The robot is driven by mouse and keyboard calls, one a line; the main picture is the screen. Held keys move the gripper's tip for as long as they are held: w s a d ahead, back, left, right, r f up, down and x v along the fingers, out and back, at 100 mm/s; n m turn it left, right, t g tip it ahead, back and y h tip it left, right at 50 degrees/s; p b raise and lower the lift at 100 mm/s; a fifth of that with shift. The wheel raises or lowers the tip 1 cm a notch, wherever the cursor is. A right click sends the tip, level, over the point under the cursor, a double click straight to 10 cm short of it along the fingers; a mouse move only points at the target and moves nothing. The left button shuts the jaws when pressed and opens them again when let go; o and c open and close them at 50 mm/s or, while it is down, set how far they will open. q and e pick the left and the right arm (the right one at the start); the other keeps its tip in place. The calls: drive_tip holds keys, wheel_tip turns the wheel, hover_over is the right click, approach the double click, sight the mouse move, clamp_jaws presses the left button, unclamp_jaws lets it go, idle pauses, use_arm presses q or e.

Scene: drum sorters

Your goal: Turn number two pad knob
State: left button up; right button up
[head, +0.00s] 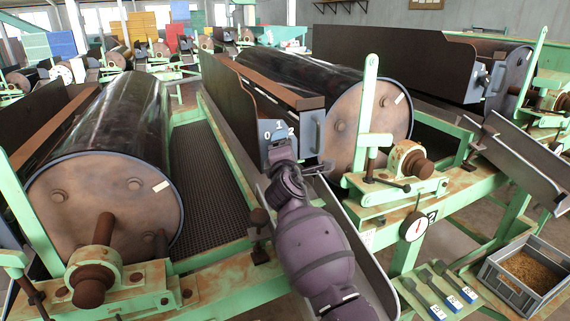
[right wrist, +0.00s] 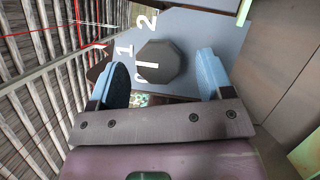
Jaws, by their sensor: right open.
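The pad knob (right wrist: 160,62) is a dark octagonal knob on a grey panel (right wrist: 190,32) with white marks 1 and 2 and a partly covered third mark. My right gripper (right wrist: 163,76) is open, with one blue-grey finger on each side of the knob and visible space between; contact is not seen. In the head view the panel (head: 277,130) shows 0, 1 and 2 at the near end of the middle drum's housing. My right gripper (head: 284,160) is in front of it there and hides the knob. My left gripper is out of view.
A round gauge (head: 413,227) hangs beside a tag marked 2 (head: 432,216). A grey crate (head: 525,275) stands lower right, beside several small tools (head: 440,285).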

drive_tip(key=s+f+p, duration=0.1)
drive_tip(key=s+p, duration=0.1)
drive_tip(key=s, duration=0.7)
drive_tip(key=shift+s, duration=0.25)
drive_tip(key=shift+d, duration=0.1)
